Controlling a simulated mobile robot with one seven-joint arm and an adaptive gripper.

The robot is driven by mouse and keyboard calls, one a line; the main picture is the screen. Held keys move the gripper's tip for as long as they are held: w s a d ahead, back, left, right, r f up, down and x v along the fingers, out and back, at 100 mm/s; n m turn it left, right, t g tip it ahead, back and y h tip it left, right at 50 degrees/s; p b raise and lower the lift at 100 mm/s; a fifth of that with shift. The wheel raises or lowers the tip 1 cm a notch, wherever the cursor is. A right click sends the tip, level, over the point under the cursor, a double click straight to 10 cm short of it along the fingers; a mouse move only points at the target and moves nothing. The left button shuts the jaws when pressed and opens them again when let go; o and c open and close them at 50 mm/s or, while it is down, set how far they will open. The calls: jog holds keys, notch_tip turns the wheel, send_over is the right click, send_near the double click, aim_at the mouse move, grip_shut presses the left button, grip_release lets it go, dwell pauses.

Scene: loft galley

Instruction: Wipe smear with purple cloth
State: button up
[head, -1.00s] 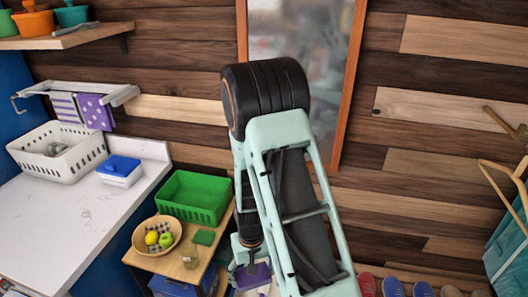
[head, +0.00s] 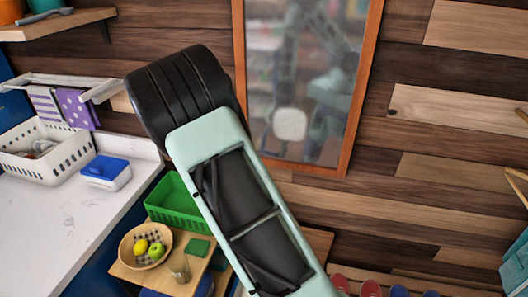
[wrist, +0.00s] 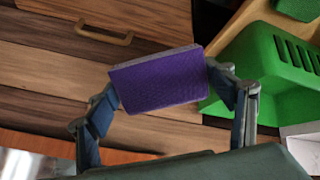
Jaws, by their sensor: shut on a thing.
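A purple cloth (wrist: 158,82), a flat block-like pad with a grey edge, sits between the fingers of my gripper (wrist: 163,86) in the wrist view. The gripper is shut on it from both sides. In the head view my arm hides the gripper and the cloth. A mirror (head: 345,120) in an orange-brown wooden frame hangs on the plank wall. A pale rounded patch (head: 290,124) shows low on its left side; I cannot tell for sure whether this is the smear or a reflection.
A green basket (head: 176,205) stands on a small wooden table with a fruit bowl (head: 128,250) and a glass (head: 180,268). Left is a white counter (head: 40,225) with a white basket (head: 62,158) and a blue-and-white box (head: 106,172). Towels (head: 76,108) hang on a rack. Shoes (head: 371,289) line the floor.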

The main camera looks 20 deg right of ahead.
aim_at(274, 130)
jog(key=w+d+r+t+h, duration=0.1)
jog(key=r, duration=0.1)
jog(key=w+d+r+t+h, duration=0.1)
jog(key=r+t, duration=0.1)
jog(key=r, duration=0.1)
jog(key=w+d+r+t, duration=0.1)
jog(key=r+t, duration=0.1)
jog(key=r, duration=0.1)
jog(key=shift+w+d+r+h+b, duration=0.2)
jog(key=shift+w+d+h+b, duration=0.1)
jog(key=shift+h, duration=0.1)
notch_tip(274, 130, up, 13)
jog(key=s+d+m+t+h, duration=0.1)
jog(key=d+t+h, duration=0.2)
jog(key=h, duration=0.1)
jog(key=shift+x, duration=2.9)
jog(key=shift+b+x, duration=0.5)
jog(key=shift+x, duration=0.45)
